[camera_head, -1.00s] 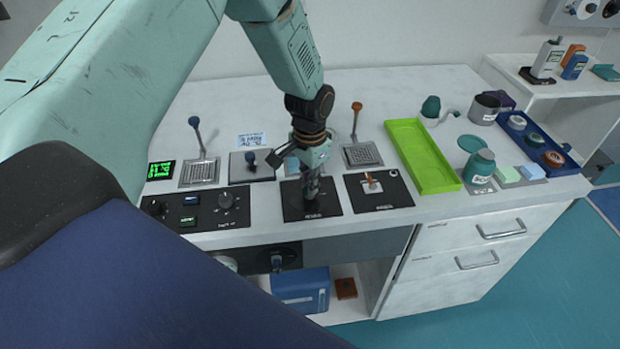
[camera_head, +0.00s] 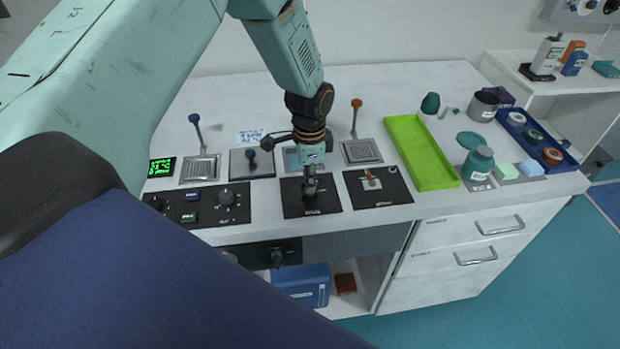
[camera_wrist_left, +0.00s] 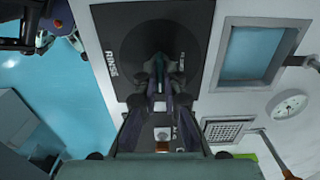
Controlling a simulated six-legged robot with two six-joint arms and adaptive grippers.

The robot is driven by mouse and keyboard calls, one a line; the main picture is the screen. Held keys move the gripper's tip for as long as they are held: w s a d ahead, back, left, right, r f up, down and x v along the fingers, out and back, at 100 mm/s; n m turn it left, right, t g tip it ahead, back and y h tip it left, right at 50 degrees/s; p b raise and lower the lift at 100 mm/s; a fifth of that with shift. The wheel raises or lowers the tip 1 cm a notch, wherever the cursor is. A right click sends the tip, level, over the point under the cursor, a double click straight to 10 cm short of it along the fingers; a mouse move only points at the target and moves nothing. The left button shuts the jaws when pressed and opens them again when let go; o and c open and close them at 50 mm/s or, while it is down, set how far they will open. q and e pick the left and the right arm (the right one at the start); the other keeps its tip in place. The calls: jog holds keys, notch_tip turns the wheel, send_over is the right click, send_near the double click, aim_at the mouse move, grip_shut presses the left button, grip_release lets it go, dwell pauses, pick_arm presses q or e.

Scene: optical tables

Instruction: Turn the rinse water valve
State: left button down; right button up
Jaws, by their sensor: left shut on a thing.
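The rinse water valve stands on a black square plate (camera_head: 331,199) at the front of the white table. In the left wrist view the plate (camera_wrist_left: 120,25) bears the word RINSE. The valve's dark handle (camera_wrist_left: 172,45) shows there between and beyond my fingers. My left gripper (camera_head: 310,190) points down over the plate and is shut on the valve handle. It also shows in the left wrist view (camera_wrist_left: 160,88). The fingers hide part of the handle, so its exact angle is hard to tell. My right gripper is in neither view.
A second black plate (camera_head: 394,196) with an orange-handled valve (camera_head: 370,178) is close on the right. A knob panel (camera_head: 212,216) is on the left. Levers (camera_head: 196,130) (camera_head: 355,115) stand behind on both sides. A green tray (camera_head: 410,140) lies farther right.

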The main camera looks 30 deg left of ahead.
pick_arm(q)
jog(key=shift+w+r, duration=0.1)
jog(key=c, duration=1.5)
grip_release()
jog(key=shift+o, duration=0.2)
jog(key=shift+r, duration=0.15)
notch_tip(320, 180, up, 12)
jog(key=shift+f, duration=0.2)
